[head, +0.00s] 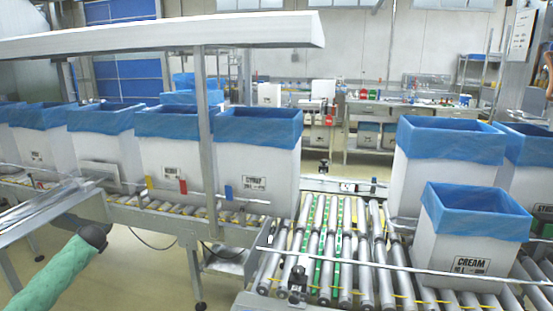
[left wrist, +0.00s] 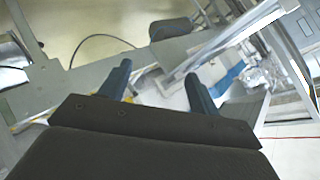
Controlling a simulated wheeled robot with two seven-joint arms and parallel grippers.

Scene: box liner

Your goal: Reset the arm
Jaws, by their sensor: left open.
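My left arm (head: 62,272), in a green sleeve, comes in at the lower left of the head view, beside the left conveyor. Its hand cannot be made out there. In the left wrist view my left gripper (left wrist: 157,70) is open, its two dark blue fingers well apart with nothing held between them. Beyond the fingers are a grey metal frame, pale floor and a blurred blue and white area. My right arm and gripper are in neither view.
White boxes with blue liners (head: 258,165) line the left conveyor (head: 190,218). More stand on the right rollers, one marked CREAM (head: 470,245). A metal post (head: 206,140) and overhead beam (head: 160,38) cross the left side. The middle rollers (head: 330,240) are clear.

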